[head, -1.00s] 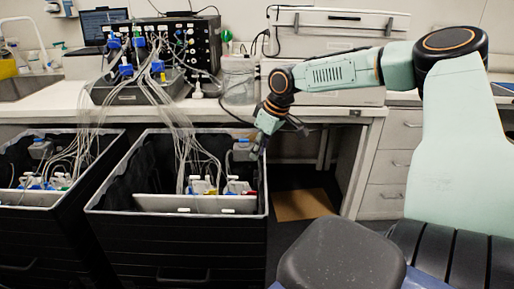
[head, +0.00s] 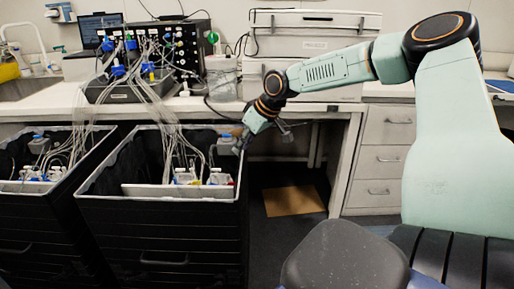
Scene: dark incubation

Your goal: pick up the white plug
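A small white item (head: 184,89) stands on the bench in front of the black box; it may be the white plug, but it is too small to be sure. My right gripper (head: 241,147) is at the right rim of the nearer black bin, below the bench edge and apart from that item. Its fingers are small and dark against the bin, and I cannot tell whether they are open or hold anything. My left gripper is not in view.
The right black bin (head: 160,222) and the left black bin (head: 40,232) hold bottles with thin tubes rising to the black control box (head: 178,46). A white bench (head: 45,108) runs behind. Drawers (head: 385,160) stand right. A brown sheet (head: 293,201) lies on the floor.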

